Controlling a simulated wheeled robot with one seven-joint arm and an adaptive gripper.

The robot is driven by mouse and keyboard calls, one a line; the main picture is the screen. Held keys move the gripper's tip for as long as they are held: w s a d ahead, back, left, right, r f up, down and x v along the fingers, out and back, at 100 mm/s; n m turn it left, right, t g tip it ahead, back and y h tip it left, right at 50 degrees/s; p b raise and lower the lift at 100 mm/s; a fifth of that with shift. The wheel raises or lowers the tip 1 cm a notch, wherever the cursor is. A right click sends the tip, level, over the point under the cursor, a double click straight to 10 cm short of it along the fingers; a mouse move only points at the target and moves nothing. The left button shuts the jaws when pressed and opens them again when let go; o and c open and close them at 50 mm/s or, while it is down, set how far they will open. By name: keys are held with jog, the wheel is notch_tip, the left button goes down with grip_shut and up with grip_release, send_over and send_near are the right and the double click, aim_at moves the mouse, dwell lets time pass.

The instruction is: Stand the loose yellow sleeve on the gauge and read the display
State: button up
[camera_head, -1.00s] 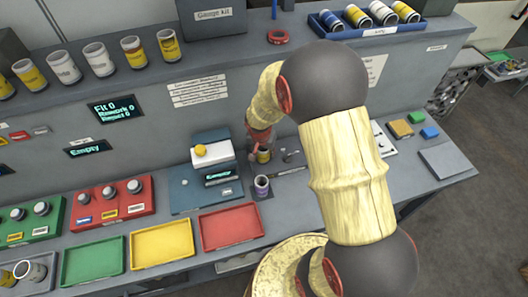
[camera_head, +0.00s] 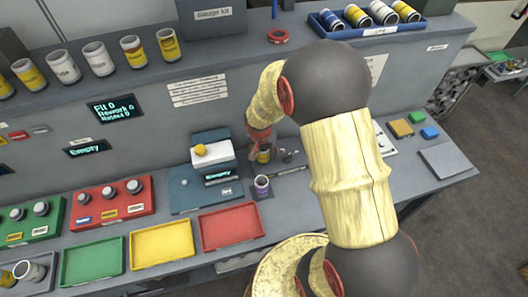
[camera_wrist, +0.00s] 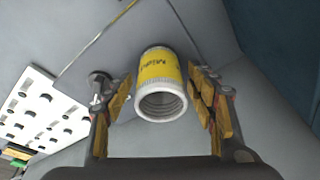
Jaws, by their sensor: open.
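The yellow sleeve (camera_wrist: 160,82), a white-rimmed tube with a yellow label band, stands between my fingers in the wrist view. Its threaded open end faces the camera. In the head view the sleeve (camera_head: 264,156) is on the bench right of the gauge, partly hidden by my gripper. My gripper (camera_wrist: 155,90) is open, with one finger on either side of the sleeve and gaps visible. It also shows in the head view (camera_head: 268,152). The gauge (camera_head: 211,155) is a blue-and-white unit with a yellow knob. Its display (camera_head: 219,175) appears to read "Empty".
Green (camera_head: 92,262), yellow (camera_head: 162,244) and red (camera_head: 231,228) trays line the front edge. A red rack (camera_head: 112,203) is left of the gauge. Several sleeves stand on the upper shelf (camera_head: 215,57).

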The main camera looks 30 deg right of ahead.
jog(key=v, duration=1.1)
jog(key=shift+s+r, duration=0.1)
jog(key=shift+r, duration=0.1)
jog(key=s+a+r+n+t+y+b, duration=0.1)
jog(key=s+a+r+n, duration=0.4)
jog(key=s+r, duration=0.3)
jog(key=s+a+r+n+t+y+b, duration=0.1)
jog(key=s+a+r+n, duration=0.4)
jog(key=s, duration=0.5)
notch_tip(320, 180, up, 4)
jog(key=a+t+b, duration=0.1)
jog(key=a, duration=0.1)
jog(key=shift+s+a+t, duration=0.2)
jog(key=shift+a+t, duration=0.1)
jog(key=shift+a, duration=0.1)
jog(key=shift+f, duration=0.1)
